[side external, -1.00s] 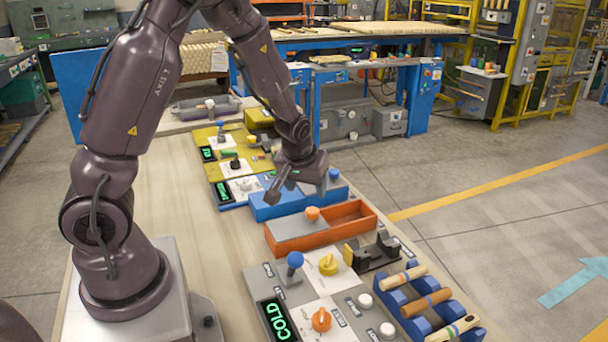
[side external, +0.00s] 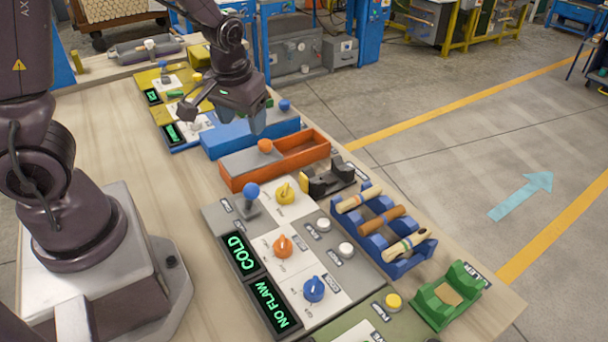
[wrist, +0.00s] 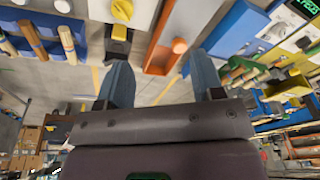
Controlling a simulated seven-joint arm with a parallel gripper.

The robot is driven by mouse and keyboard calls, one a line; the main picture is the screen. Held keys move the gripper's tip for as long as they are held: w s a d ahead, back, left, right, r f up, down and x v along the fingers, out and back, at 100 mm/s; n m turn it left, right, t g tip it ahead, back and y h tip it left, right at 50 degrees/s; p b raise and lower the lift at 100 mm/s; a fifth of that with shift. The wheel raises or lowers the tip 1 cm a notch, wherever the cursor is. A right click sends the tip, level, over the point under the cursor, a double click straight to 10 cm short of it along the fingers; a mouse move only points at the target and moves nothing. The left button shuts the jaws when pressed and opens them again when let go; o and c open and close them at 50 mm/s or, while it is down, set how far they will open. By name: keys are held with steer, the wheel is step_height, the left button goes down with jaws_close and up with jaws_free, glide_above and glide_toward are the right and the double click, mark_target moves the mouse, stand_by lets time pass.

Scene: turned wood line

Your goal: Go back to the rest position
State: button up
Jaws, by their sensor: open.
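My gripper (side external: 224,116) is in the air near the blue box (side external: 222,142) in the side external view. Its two fingers are apart. The wrist view shows the two blue-grey fingers of my gripper (wrist: 162,82) spread wide with nothing held between them. From the side external view I cannot tell how high the gripper is above the box.
Beside the blue box is an orange box (side external: 293,152) with an orange knob. A control panel (side external: 228,214) reads COLD and NO FLAW. A blue rack (side external: 402,266) holds turned wood pieces. A green cradle (side external: 432,306) stands at the near right. Bare bench (side external: 115,160) lies beside my base.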

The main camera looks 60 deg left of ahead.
steer(key=s+d+r+m+t, duration=0.2)
steer(key=s+d+r+m, duration=0.1)
steer(key=s+d+r, duration=0.2)
steer(key=s+d+r+m+t+h, duration=0.1)
steer(key=s+d+r+m+t, duration=0.1)
steer(key=r, duration=0.8)
steer(key=s+d+m, duration=0.1)
steer(key=s+d, duration=0.1)
steer(key=s, duration=0.1)
steer(key=shift+s+d+r+h, duration=0.3)
steer(key=shift+d, duration=0.1)
